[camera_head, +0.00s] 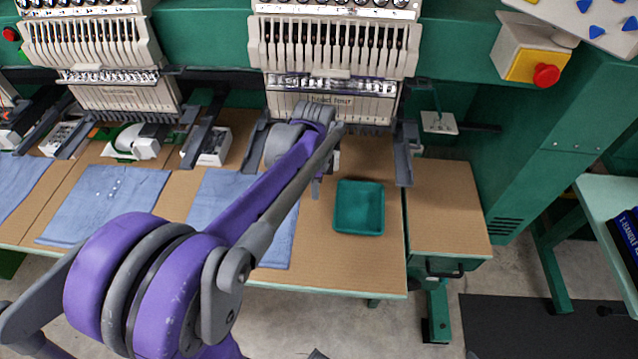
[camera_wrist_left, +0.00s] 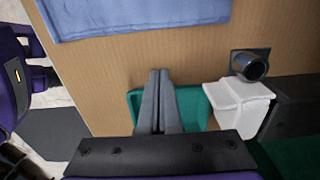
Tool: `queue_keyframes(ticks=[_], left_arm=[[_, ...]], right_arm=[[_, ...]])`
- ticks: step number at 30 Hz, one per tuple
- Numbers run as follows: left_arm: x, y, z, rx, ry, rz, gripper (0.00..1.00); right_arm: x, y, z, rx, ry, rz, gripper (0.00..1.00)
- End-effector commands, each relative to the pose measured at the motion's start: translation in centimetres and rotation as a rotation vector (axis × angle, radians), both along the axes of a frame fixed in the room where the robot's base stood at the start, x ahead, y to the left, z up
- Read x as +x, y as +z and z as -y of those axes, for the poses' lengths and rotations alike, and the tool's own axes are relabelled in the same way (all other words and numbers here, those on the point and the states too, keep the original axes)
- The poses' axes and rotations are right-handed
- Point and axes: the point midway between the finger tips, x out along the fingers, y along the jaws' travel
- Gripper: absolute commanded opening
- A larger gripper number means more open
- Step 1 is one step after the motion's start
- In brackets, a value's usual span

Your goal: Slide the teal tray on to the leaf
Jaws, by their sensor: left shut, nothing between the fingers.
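The teal tray (camera_head: 359,207) is a small square tray with raised sides, lying flat on the brown table top (camera_head: 350,265) near its right end. The leaf (camera_head: 448,205) is the brown panel just right of the table top, with a dark handle at its front; nothing lies on it. My left gripper (camera_head: 316,190) is shut and empty, just left of the tray, partly hidden by my arm. In the left wrist view its fingers (camera_wrist_left: 160,75) cross in front of the tray (camera_wrist_left: 192,105), covering part of it; I cannot tell whether they touch it. My right gripper is not in view.
A green embroidery machine with white heads (camera_head: 335,45) stands behind the table. Blue cloths (camera_head: 105,200) lie to the left. A grey bracket (camera_head: 403,160) hangs behind the tray, near the seam. A red button box (camera_head: 535,58) is at upper right.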

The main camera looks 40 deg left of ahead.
Motion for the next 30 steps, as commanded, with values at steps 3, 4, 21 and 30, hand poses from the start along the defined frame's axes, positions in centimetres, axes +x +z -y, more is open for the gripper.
queue_keyframes(ticks=[3,4,21,30], left_arm=[[0.0,-2.9,0.0,0.000,0.000,0.000,0.00],[0.0,-3.6,0.0,0.000,0.000,0.000,0.00],[2.1,-5.6,3.5,0.001,0.000,0.001,0.00],[2.2,-5.6,3.7,0.000,-0.001,0.000,0.00]], right_arm=[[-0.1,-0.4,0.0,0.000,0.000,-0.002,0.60],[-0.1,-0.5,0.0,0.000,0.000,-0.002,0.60],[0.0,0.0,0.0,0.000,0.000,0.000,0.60],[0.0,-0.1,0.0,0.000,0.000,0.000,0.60]])
